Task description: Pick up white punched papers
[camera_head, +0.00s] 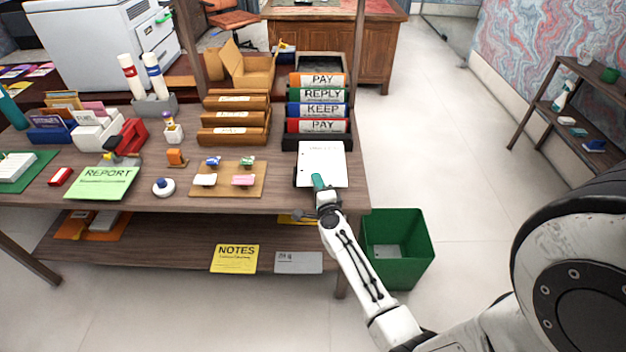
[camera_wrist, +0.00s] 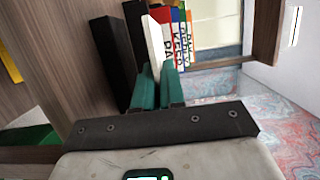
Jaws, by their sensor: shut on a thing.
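The white punched papers (camera_head: 322,160) are a white sheet or thin stack with faint print near the top, at the right front of the desk in the head view. My gripper (camera_head: 318,183) is at their lower edge, its teal fingers shut on them. In the wrist view the papers (camera_wrist: 154,42) show as a narrow white slab rising from between the teal fingers of my gripper (camera_wrist: 158,75). Whether they still touch the desk cannot be told.
Labelled binders (camera_head: 318,110) stand just behind the papers. Brown trays (camera_head: 232,118) and a cork board (camera_head: 228,180) with small items lie to the left. A green bin (camera_head: 405,228) stands on the floor right of the desk. Open floor lies beyond it.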

